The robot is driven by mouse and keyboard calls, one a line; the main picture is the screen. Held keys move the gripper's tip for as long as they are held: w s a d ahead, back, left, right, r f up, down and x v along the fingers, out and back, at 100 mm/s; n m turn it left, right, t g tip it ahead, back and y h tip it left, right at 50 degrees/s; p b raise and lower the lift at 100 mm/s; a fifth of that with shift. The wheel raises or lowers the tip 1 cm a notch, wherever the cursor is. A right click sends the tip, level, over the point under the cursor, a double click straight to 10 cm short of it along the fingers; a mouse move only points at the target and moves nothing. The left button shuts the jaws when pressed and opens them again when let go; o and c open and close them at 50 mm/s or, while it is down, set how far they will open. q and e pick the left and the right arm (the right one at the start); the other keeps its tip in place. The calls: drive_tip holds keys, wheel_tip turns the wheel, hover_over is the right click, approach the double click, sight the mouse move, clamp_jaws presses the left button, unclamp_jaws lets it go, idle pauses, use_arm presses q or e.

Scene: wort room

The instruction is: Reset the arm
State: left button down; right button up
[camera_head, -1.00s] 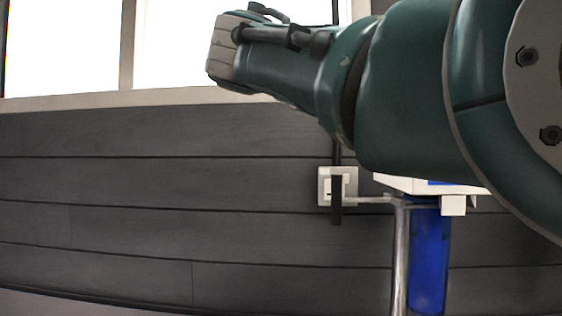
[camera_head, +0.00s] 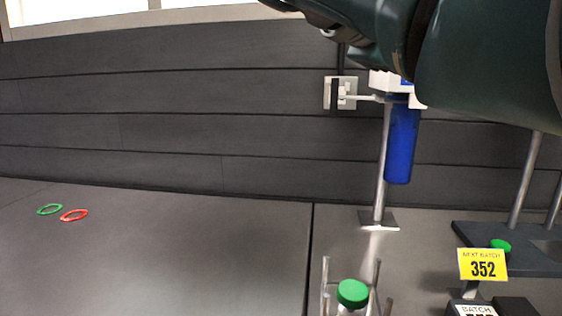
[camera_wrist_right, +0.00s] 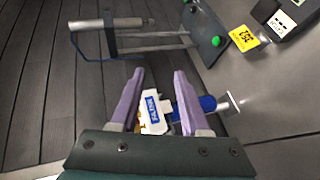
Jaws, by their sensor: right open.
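My right arm (camera_head: 490,60) crosses the top right of the head view, and its hand is cut off by the top edge. In the right wrist view my right gripper (camera_wrist_right: 158,72) is open, with two pale purple fingers apart. A white filter unit with blue lettering (camera_wrist_right: 154,112) shows between and beyond the fingers; nothing is clearly gripped. In the head view the arm partly hides this unit, whose blue cylinder (camera_head: 402,145) hangs beside a metal post (camera_head: 382,165). My left gripper is in neither view.
A bench (camera_head: 150,255) runs along the dark plank wall. A yellow 352 card (camera_head: 482,265) is at right. The bench's left-middle is clear.

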drive_tip(key=s+d+f+g+y+p, duration=0.1)
drive_tip(key=s+f+y, duration=0.35)
drive_tip(key=f, duration=0.75)
drive_tip(key=s+d+f+y+p, duration=0.1)
drive_tip(key=s+f+y, duration=0.35)
drive_tip(key=f, duration=0.75)
drive_tip(key=s+a+f+m+y+p, duration=0.1)
drive_tip(key=s+y, duration=0.1)
drive_tip(key=s, duration=0.8)
drive_tip(key=s+a+f+y, duration=0.1)
drive_tip(key=s+f+y, duration=0.1)
drive_tip(key=s, duration=0.8)
wheel_tip(320, 180, up, 39)
drive_tip(key=p, duration=3.8)
drive_tip(key=shift+s+a, duration=0.2)
drive_tip(key=shift+s, duration=0.1)
drive_tip(key=shift+f, duration=0.1)
